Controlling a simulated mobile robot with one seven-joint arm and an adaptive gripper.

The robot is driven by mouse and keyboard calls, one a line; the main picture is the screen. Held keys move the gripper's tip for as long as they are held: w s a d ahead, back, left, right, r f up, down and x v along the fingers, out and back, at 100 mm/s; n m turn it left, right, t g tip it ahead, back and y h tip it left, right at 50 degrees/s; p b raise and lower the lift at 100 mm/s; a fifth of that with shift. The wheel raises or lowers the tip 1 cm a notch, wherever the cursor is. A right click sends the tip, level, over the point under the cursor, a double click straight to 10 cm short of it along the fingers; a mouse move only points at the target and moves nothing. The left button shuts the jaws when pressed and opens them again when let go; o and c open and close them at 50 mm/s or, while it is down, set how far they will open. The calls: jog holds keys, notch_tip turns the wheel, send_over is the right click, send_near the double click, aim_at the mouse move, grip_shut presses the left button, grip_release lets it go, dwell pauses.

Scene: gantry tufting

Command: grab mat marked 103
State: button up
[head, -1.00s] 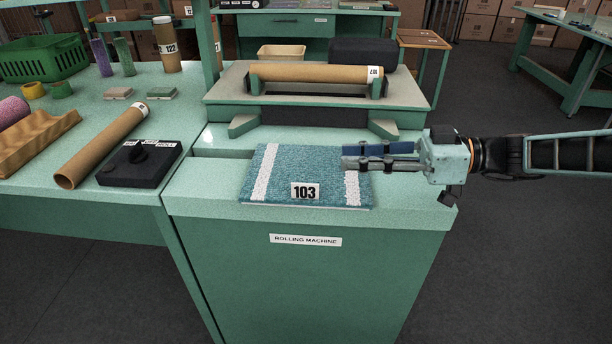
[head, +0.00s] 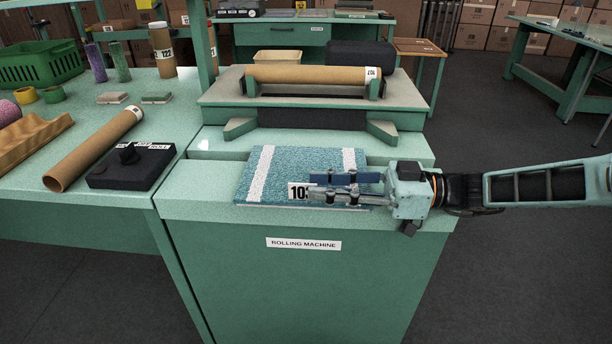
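The mat marked 103 (head: 265,175) is a flat teal textured piece with two white stripes. It lies on the green top of the rolling machine (head: 300,265). Its number label (head: 297,191) is partly hidden behind my fingers. My gripper (head: 316,188) reaches in from the right, over the mat's front right part. Its two fingers are apart, with a gap between them. I cannot tell whether they touch the mat.
A brown tube (head: 310,74) rests on the raised stand behind the mat. A black control box (head: 130,167) and another brown tube (head: 95,150) lie on the left table. The machine top's front strip is clear.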

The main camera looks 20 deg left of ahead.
aim_at(303, 184)
jog(key=x, duration=0.4)
grip_shut()
